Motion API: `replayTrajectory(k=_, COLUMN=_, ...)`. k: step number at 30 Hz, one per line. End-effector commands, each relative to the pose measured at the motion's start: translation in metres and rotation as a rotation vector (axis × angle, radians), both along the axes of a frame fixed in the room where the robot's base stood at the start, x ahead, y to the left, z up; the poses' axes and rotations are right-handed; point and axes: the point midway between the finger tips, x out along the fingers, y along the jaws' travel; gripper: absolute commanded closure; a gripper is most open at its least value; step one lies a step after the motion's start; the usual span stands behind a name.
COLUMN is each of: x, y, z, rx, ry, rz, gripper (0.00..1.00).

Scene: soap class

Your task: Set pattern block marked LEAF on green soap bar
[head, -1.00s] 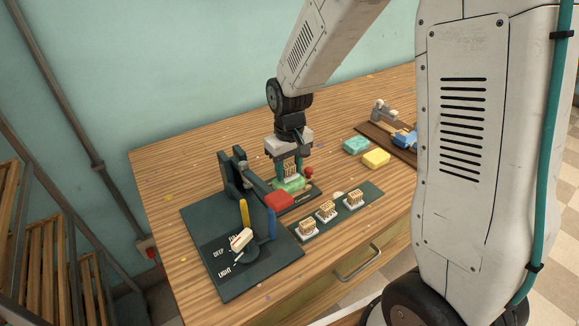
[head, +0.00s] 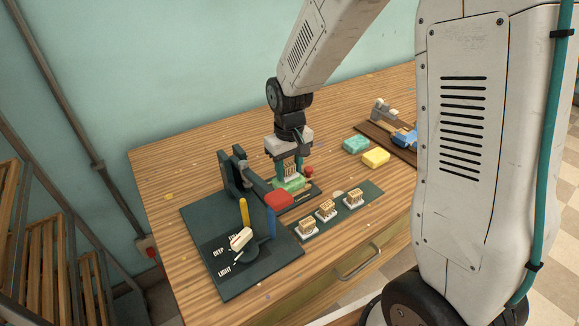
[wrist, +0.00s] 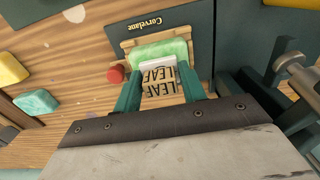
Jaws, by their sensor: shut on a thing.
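My gripper (head: 290,169) is shut on the tan pattern block (head: 291,170). In the wrist view the block (wrist: 158,82) shows LEAF lettering between my two teal fingers (wrist: 160,92). The green soap bar (head: 290,185) lies directly under the block on the dark press base. The soap bar also shows in the wrist view (wrist: 162,50), within a wooden holder. The block is upright over the soap, at or very close to its top. I cannot tell whether they touch.
Several similar blocks stand on a dark strip (head: 373,189) to the front right. Teal (head: 356,145) and yellow (head: 376,158) soap bars lie at right. A red knob (wrist: 116,74) is close beside the holder.

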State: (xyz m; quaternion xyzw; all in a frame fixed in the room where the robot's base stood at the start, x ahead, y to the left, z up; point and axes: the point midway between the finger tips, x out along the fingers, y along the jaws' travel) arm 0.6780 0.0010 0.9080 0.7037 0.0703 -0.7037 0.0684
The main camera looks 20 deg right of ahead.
Motion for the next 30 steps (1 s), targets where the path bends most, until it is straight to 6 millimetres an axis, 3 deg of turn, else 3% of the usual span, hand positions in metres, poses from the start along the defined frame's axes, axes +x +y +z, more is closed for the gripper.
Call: replayTrajectory(k=30, x=0.000, y=0.000, z=-0.011, rx=0.000, ry=0.000, rz=0.000, gripper=0.81)
